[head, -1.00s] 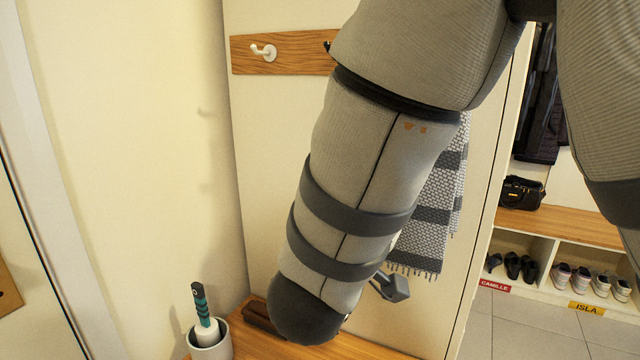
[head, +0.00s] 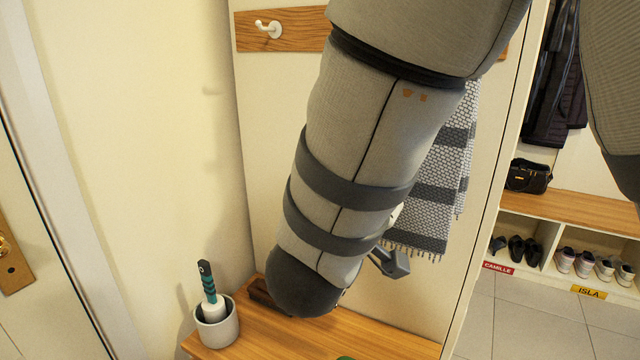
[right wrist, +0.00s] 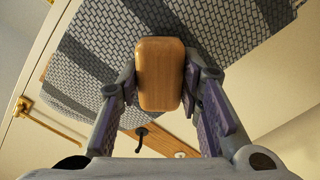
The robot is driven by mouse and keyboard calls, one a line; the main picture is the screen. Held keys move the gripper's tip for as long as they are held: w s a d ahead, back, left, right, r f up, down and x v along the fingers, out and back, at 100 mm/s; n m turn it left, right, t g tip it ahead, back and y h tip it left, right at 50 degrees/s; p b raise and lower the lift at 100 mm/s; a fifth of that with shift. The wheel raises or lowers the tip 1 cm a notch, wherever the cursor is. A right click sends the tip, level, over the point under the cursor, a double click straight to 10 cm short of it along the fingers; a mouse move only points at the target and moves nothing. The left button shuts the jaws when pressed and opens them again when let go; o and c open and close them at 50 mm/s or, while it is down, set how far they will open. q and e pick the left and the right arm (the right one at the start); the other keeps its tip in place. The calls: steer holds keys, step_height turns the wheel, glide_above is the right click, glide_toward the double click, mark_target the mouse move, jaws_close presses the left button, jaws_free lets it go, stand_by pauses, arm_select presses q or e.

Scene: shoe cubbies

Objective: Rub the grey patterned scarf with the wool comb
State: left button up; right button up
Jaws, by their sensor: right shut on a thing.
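The grey patterned scarf (head: 440,190) hangs against the pale panel, partly hidden behind my right arm in the head view. It has dark bands and a fringed lower end. In the right wrist view the scarf (right wrist: 110,45) fills the top behind the fingers. My right gripper (right wrist: 160,88) is shut on the wool comb (right wrist: 160,65), whose smooth wooden back faces the camera. The comb is in front of the scarf; I cannot tell whether they touch. My left gripper is out of view.
A wooden board with a white hook (head: 268,30) is above. Below, a wooden bench (head: 290,335) holds a pale cup (head: 217,327) with a teal-handled brush (head: 207,282) and a dark brown object (head: 260,292). Shoe cubbies (head: 560,215) with several shoes stand right.

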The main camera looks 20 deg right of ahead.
steer(key=shift+w+d+r, duration=0.1)
steer(key=shift+r, duration=1.55)
steer(key=shift+w+d+r, duration=0.1)
steer(key=shift+r, duration=1.55)
steer(key=shift+d+f, duration=0.1)
steer(key=shift+f, duration=5.05)
steer(key=shift+c, duration=0.4)
steer(key=shift+s+a, duration=0.1)
steer(key=shift+a, duration=0.1)
steer(key=v, duration=0.5)
steer(key=shift+s+a+r, duration=0.1)
steer(key=shift+s+a, duration=0.15)
